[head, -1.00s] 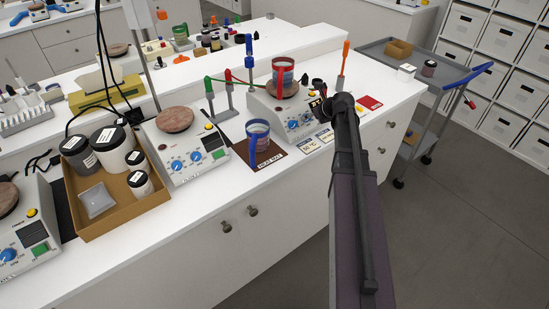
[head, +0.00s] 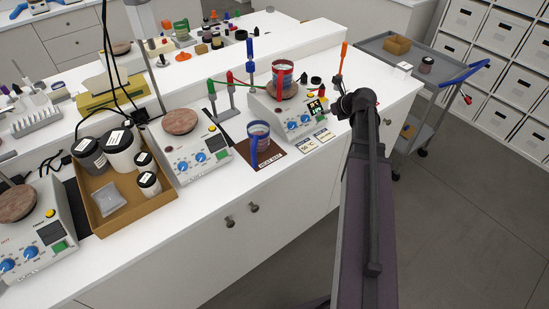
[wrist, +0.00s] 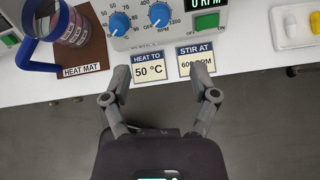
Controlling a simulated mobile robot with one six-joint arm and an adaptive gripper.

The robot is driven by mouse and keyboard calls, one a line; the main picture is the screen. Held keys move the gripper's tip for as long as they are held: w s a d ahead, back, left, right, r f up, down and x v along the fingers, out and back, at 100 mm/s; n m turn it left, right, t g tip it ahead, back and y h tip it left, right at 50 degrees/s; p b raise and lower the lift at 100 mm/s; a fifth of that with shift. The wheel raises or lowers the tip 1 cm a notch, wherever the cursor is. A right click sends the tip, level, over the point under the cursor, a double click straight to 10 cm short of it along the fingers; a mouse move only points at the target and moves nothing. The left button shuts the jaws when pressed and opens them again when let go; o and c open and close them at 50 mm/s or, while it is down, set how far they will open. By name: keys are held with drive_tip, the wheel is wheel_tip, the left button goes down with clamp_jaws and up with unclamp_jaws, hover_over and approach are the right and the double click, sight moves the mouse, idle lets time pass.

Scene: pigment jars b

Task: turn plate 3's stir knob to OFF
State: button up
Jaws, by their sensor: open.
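The hotplate with the two instruction cards (head: 262,112) stands right of the middle hotplate; its printed plate number is not readable. In the wrist view its stir knob (wrist: 159,14) is the right blue knob, marked with 1200, and the heat knob (wrist: 119,23) is left of it. The stir knob's exact setting is unclear. The display (wrist: 207,3) reads RPM, with its digits partly cut off. My gripper (wrist: 160,80) is open and empty, below and apart from the knobs, over the cards at the bench edge. In the head view my gripper (head: 346,104) is right of this hotplate.
A blue-handled beaker (head: 259,135) sits on the brown heat mat (head: 270,158) left of the plate. A red-handled vessel (head: 282,75) stands on the plate's top. The heat card (wrist: 149,68) and stir card (wrist: 197,60) lie before it. Floor in front is clear.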

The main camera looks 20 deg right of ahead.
drive_tip(key=s+a+f+n+g+h, duration=0.1)
drive_tip(key=s+a+f+n+g, duration=0.1)
drive_tip(key=s+a+n, duration=0.5)
drive_tip(key=s+a+f+n+g+h, duration=0.1)
drive_tip(key=s+a+n+g, duration=0.4)
drive_tip(key=a+n, duration=1.2)
drive_tip(key=shift+s+a+f+n+g, duration=0.25)
drive_tip(key=shift+s+f+n, duration=0.6)
drive_tip(key=shift+n, duration=1.95)
drive_tip(key=shift+s+d+r, duration=0.1)
drive_tip(key=shift+s+r, duration=0.05)
drive_tip(key=s+a+n, duration=0.1)
drive_tip(key=n, duration=0.1)
drive_tip(key=s+n+g+h, duration=0.1)
drive_tip(key=n, duration=0.1)
drive_tip(key=shift+s+a, duration=0.3)
drive_tip(key=shift+a, duration=0.05)
